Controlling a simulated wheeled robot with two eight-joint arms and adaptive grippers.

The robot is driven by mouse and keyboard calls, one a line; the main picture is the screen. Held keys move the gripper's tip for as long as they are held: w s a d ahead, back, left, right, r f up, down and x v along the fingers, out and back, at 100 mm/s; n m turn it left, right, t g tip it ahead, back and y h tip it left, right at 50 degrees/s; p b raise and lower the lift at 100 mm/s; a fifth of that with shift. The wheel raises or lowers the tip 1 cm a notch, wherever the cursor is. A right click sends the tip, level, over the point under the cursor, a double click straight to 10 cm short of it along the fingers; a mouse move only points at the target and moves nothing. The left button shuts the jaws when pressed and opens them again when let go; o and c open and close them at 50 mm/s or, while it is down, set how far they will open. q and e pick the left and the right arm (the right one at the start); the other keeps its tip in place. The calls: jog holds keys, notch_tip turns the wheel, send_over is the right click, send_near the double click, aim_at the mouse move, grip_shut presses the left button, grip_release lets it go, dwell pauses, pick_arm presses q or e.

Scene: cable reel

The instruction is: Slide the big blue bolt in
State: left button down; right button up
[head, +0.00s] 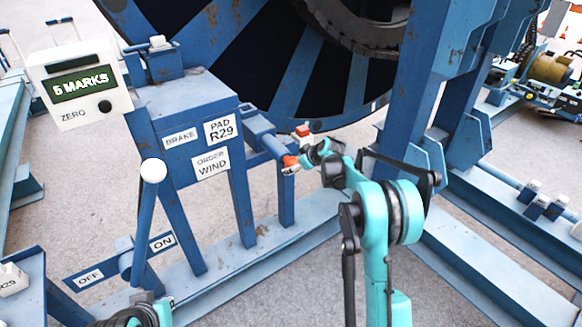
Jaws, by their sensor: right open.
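A thick blue bar (266,139), which looks like the big blue bolt, sticks out to the right from beside the blue brake stand (192,105). My right gripper (296,147) is open at the bar's right end. One orange-red fingertip is above the end and the other below. I cannot tell whether they touch it. The gripper holds nothing that I can see. Of my left arm only a black and teal part shows at the bottom left; its gripper is out of view.
The big reel (345,75) stands behind the stand. A blue upright (408,100) rises to the right of my gripper. A white-knobbed lever (152,171) stands in front, by ON and OFF plates. A meter (80,88) reads "5 MARKS".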

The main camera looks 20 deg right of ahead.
pick_arm(q)
jog(key=shift+f+b, duration=0.35)
jog(key=shift+f, duration=0.15)
pick_arm(e)
jog(key=shift+x, duration=1.6)
